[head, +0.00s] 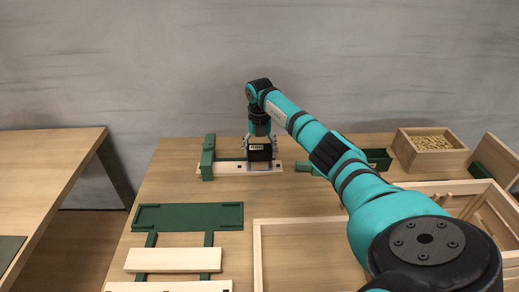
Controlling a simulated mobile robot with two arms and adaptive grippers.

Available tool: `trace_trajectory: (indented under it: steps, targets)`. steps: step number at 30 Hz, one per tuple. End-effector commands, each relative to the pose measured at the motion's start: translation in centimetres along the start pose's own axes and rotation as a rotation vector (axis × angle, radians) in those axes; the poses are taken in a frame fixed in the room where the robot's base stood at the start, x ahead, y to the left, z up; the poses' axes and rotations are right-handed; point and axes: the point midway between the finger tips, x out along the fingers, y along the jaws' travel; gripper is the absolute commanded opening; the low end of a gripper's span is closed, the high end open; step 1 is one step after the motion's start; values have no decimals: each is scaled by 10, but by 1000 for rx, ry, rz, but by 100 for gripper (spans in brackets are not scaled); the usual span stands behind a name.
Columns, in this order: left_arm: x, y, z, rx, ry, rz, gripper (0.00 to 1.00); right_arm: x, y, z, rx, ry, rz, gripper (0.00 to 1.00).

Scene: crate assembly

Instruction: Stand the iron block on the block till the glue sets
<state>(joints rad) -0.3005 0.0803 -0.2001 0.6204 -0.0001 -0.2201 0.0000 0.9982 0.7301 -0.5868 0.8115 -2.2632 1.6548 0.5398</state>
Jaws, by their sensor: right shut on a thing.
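My right gripper (260,161) points down over a pale wooden strip (229,168) at the back of the table. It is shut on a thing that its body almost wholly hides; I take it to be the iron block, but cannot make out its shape. I cannot tell whether the held thing touches the strip or what lies under it. A green upright piece (208,158) stands at the strip's left end. My left gripper is out of view.
A green tray (188,217) and a pale board (173,260) on green rails lie front left. A large open wooden crate (306,221) is front right. A wooden box of small pieces (432,160) and a green bin (379,160) stand back right. Another table (48,165) is left.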

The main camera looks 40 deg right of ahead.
Motion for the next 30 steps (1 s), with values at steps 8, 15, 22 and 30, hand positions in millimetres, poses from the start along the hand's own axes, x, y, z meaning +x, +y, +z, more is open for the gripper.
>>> trace_trajectory:
  steps: [8,15,22,30]
  targets:
    - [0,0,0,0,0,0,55,-2,0,1,1,-3,3,18]
    - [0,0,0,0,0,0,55,-1,0,1,0,-2,2,100]
    - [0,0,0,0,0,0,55,2,0,-1,0,3,-2,100]
    - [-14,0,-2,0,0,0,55,-16,0,0,0,1,1,100]
